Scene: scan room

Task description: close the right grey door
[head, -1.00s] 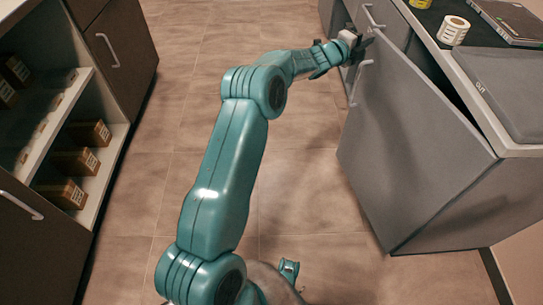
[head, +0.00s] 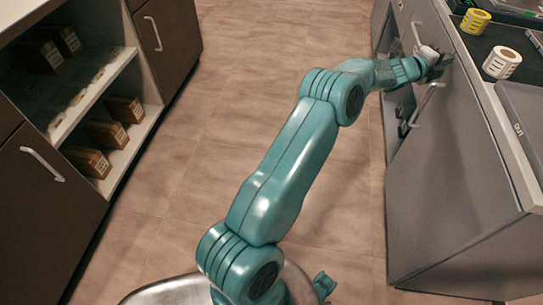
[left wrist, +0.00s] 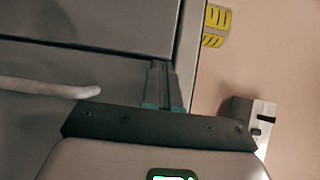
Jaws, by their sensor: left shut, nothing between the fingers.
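The right grey door (head: 445,165) is on the right in the head view, with a pale bar handle (head: 428,102). Its top edge lies close along the counter edge, with no clear dark gap. My left gripper (head: 443,64) is shut and empty at the door's upper far part, beyond the handle. In the left wrist view, the shut fingers (left wrist: 163,85) point at the grey front, beside a pale handle (left wrist: 50,88). I cannot tell whether the fingertips touch the door. My right gripper is not in view.
A second handle (head: 416,36) is farther along the grey cabinet, near an open dark compartment. Label rolls, one white (head: 501,62) and one yellow (head: 475,21), stand on the counter. A brown cabinet (head: 60,205) with boxed shelves stands left. The floor between is clear.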

